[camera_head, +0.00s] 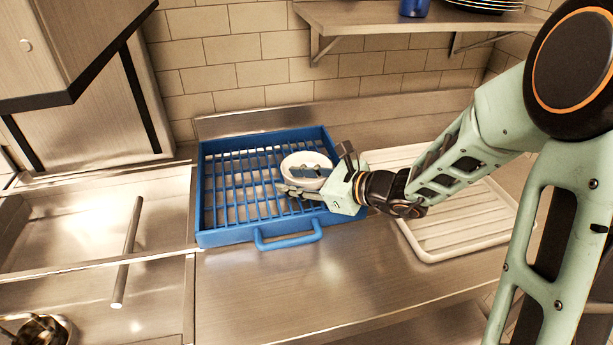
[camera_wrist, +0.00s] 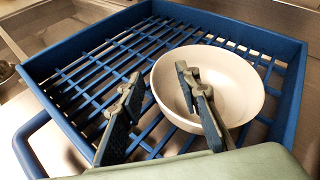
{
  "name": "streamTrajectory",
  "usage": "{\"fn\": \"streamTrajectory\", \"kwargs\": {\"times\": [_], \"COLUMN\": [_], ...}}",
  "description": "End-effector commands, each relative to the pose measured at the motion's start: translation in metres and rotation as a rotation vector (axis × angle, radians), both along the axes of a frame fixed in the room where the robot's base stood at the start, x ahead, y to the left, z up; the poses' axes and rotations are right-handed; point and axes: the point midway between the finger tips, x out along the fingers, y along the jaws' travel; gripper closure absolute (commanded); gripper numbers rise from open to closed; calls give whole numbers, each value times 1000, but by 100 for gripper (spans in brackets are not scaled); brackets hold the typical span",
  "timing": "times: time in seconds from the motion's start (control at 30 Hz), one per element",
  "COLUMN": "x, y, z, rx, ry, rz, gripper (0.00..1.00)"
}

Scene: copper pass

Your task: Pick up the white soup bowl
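The white soup bowl (camera_head: 297,160) sits upright in the blue dish rack, toward its right side. It also shows in the wrist view (camera_wrist: 242,84). My gripper (camera_head: 304,184) is over the near part of the bowl. In the wrist view my gripper (camera_wrist: 160,80) is open, with one finger outside the bowl's left rim and the other over or inside the bowl. The rim lies between the fingers, with a gap showing on the outer side. Whether the inner finger touches the bowl, I cannot tell.
The blue rack (camera_head: 222,238) has raised walls, a slatted floor and a front handle (camera_head: 290,241). A ribbed white drainboard (camera_head: 455,240) lies to its right, partly under my arm. Sink basins (camera_head: 90,235) are at left. A wall shelf (camera_head: 400,17) hangs above. The front steel counter (camera_head: 300,285) is clear.

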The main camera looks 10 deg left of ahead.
Motion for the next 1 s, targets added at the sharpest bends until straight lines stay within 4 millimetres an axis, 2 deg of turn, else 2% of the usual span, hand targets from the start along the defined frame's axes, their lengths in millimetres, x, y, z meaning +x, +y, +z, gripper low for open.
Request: {"fn": "streamTrajectory", "kwargs": {"times": [0.07,0.33,0.8,1.0], "x": [0,0,0,2], "y": [0,0,-1,-2], "z": [0,0,1,12], "rx": [0,-1,0,1], "ry": [0,0,0,-2], "rz": [0,0,0,0], "gripper": [70,100,100,100]}}
